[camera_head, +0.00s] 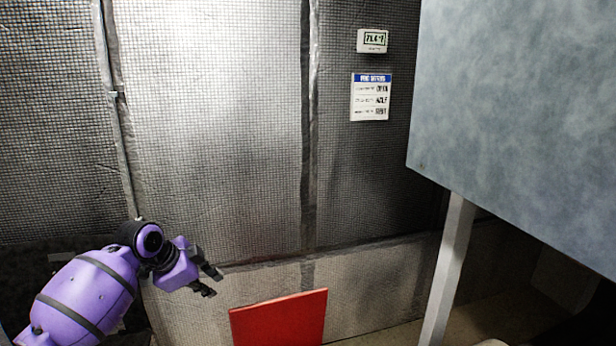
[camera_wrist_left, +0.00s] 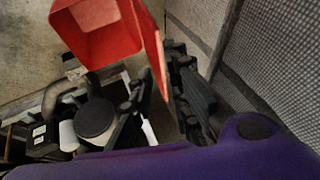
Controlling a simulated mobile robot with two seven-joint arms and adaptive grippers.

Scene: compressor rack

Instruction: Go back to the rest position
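My left gripper (camera_head: 215,281) is at the lower left of the head view, at the end of my purple arm. Its two black fingers are apart with nothing between them. In the left wrist view its dark fingers (camera_wrist_left: 161,70) also stand apart, with the edge of a red panel showing behind the gap. My right gripper is in neither view.
The red panel (camera_head: 279,319) stands low, right of my left gripper; the wrist view shows an open red box (camera_wrist_left: 97,32) beside it. Dark equipment (camera_wrist_left: 95,118) lies below. A grey metal panel (camera_head: 520,110) fills the upper right. A quilted wall (camera_head: 210,130) stands behind.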

